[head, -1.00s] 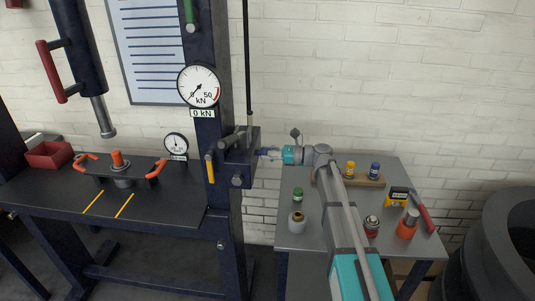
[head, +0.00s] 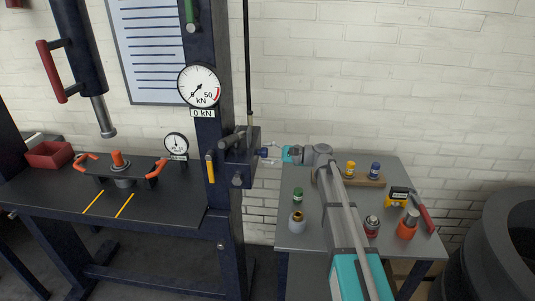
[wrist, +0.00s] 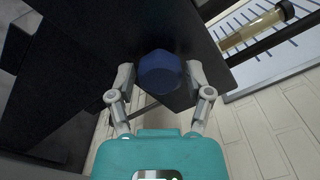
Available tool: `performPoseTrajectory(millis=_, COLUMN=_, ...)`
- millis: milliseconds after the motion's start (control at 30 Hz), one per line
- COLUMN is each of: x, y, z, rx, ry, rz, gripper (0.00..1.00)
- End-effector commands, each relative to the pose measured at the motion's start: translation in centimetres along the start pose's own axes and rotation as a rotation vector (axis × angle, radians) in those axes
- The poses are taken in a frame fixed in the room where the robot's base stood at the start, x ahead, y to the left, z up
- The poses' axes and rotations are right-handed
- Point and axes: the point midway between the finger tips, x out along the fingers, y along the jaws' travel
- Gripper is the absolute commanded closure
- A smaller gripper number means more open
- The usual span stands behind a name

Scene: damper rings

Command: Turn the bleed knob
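The bleed knob is a blue faceted knob (wrist: 160,72) on the dark block beside the press column. In the head view the knob (head: 263,152) shows small at the block's right side. My gripper (head: 272,154) reaches it from the right. In the wrist view my gripper (wrist: 161,75) has one finger on each side of the knob, spread, with what looks like a narrow gap on both sides. It is open around the knob and not visibly gripping it. The knob's far side and stem are hidden.
The press column (head: 212,150) and a yellow-handled lever (head: 210,168) stand left of the knob. The force gauge (head: 199,86) reads near zero. Below my arm is a grey side table (head: 330,245) with several small parts.

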Motion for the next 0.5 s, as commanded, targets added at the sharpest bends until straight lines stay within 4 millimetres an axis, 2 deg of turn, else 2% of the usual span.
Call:
performPoseTrajectory(millis=67, x=-0.02, y=0.0, z=0.0, rx=0.001, ry=0.0, rz=0.0, gripper=0.12)
performPoseTrajectory(millis=500, x=-0.11, y=0.0, z=-0.01, rx=0.003, ry=0.001, rz=0.0, gripper=0.12)
